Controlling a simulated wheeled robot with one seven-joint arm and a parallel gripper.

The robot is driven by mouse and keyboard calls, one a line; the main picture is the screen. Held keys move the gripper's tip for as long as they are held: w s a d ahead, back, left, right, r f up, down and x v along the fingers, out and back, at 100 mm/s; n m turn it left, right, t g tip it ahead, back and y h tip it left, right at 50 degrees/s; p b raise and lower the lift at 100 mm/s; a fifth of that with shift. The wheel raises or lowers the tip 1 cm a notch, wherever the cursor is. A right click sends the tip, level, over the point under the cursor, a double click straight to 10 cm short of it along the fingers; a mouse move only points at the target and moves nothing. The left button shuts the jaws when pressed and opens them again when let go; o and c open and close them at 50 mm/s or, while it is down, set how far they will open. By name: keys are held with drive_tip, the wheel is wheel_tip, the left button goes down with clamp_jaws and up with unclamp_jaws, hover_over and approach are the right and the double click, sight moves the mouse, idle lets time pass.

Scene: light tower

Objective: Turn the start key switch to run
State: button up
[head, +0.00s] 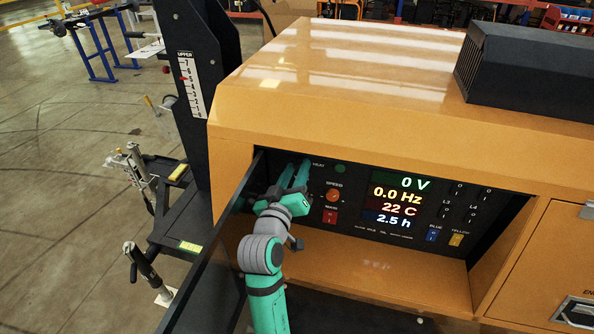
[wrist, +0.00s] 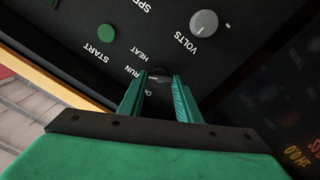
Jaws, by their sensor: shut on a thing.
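The start key switch (wrist: 159,75) is a small dark knob on the black control panel (wrist: 75,60), with the labels RUN and HEAT beside it and a third label partly hidden by a finger. A pale mark on the knob faces left, towards the RUN label; its exact setting is hard to tell. My gripper (wrist: 160,88) is shut on the key switch, one finger on each side. In the head view my gripper (head: 297,178) reaches into the panel's left part and hides the switch.
A green START button (wrist: 106,32) and a grey VOLTS knob (wrist: 204,23) are close by. The head view shows an orange SPEED knob (head: 333,195), a red switch (head: 330,217) and a lit display (head: 398,200). An open dark door (head: 215,245) stands left of my arm.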

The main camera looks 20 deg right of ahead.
drive_tip(key=shift+a+f+n, duration=0.1)
drive_tip(key=shift+n, duration=1.2)
drive_tip(key=o, duration=1)
drive_tip(key=shift+o, duration=0.2)
drive_tip(key=v, duration=1.1)
drive_tip(key=shift+w, duration=0.1)
